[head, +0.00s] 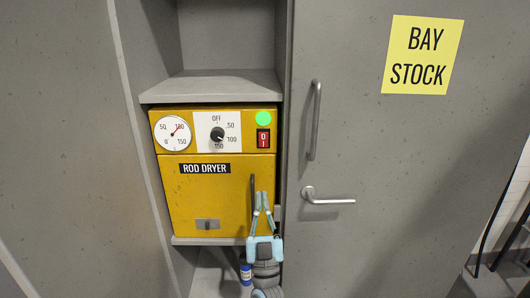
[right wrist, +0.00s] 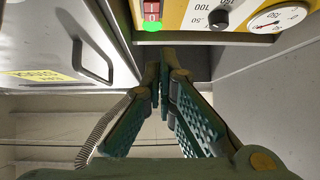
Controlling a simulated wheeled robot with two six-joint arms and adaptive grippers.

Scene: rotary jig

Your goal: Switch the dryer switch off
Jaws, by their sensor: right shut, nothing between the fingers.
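The yellow rod dryer (head: 188,222) sits in a cabinet bay. Its red rocker switch (head: 263,138), marked 0 above and I below, is at the upper right of its front panel. A bright green lamp (head: 263,118) is just above the switch. I cannot tell which side of the rocker is pressed in. In the right wrist view the switch (right wrist: 152,10) shows at the top, upside down. My right gripper (head: 262,196) is shut and empty, below the switch in front of the dryer door, apart from the switch. My left gripper is out of view.
A dial knob (head: 217,134) and a round gauge (head: 173,133) are left of the switch. A dark vertical door handle (head: 252,190) is close by my right fingers. A grey cabinet door with a bar handle (head: 314,120) and a lever (head: 328,197) stands at right.

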